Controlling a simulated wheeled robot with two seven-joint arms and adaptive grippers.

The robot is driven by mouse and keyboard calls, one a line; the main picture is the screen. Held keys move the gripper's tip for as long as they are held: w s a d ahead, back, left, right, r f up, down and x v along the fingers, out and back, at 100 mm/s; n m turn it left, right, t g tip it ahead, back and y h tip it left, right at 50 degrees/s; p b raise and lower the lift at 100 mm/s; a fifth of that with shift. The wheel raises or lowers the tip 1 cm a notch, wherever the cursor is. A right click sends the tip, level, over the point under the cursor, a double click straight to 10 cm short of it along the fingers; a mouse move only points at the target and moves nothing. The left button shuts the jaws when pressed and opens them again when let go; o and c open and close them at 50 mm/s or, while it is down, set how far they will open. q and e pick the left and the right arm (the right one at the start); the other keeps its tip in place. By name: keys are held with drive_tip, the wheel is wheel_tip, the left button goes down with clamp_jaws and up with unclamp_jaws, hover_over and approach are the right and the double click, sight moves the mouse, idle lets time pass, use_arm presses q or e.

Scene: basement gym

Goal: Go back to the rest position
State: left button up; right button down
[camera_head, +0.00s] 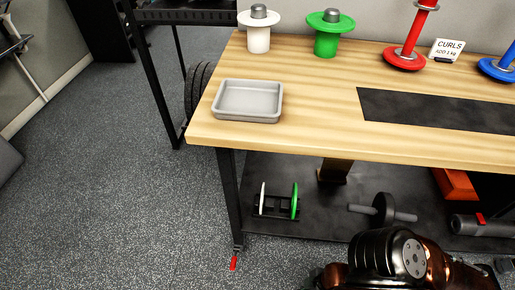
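Neither of my grippers shows in the head view. A dark, copper-coloured part of my own body fills the bottom right, in front of the bench's lower shelf. The wooden workbench (310,98) stands ahead and to the right. On it are a grey tray (247,101) near the left end, which looks empty, and a black mat (435,110). At the back stand a white holder (259,38), a green holder (326,42), a red stand (405,57) and a blue stand (495,70). A "CURLS" card (447,50) stands between the red and blue stands.
The lower shelf (330,215) holds a small rack with a white and a green plate (295,201), a dumbbell (383,210) and an orange-red object (455,184). A black rack (160,70) stands behind the bench's left end. The speckled floor (110,180) at left is clear.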

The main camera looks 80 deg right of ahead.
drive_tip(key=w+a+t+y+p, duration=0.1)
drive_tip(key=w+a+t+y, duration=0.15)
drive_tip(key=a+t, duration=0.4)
use_arm(q)
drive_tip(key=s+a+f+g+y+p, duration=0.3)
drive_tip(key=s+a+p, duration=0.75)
drive_tip(key=p, duration=1.15)
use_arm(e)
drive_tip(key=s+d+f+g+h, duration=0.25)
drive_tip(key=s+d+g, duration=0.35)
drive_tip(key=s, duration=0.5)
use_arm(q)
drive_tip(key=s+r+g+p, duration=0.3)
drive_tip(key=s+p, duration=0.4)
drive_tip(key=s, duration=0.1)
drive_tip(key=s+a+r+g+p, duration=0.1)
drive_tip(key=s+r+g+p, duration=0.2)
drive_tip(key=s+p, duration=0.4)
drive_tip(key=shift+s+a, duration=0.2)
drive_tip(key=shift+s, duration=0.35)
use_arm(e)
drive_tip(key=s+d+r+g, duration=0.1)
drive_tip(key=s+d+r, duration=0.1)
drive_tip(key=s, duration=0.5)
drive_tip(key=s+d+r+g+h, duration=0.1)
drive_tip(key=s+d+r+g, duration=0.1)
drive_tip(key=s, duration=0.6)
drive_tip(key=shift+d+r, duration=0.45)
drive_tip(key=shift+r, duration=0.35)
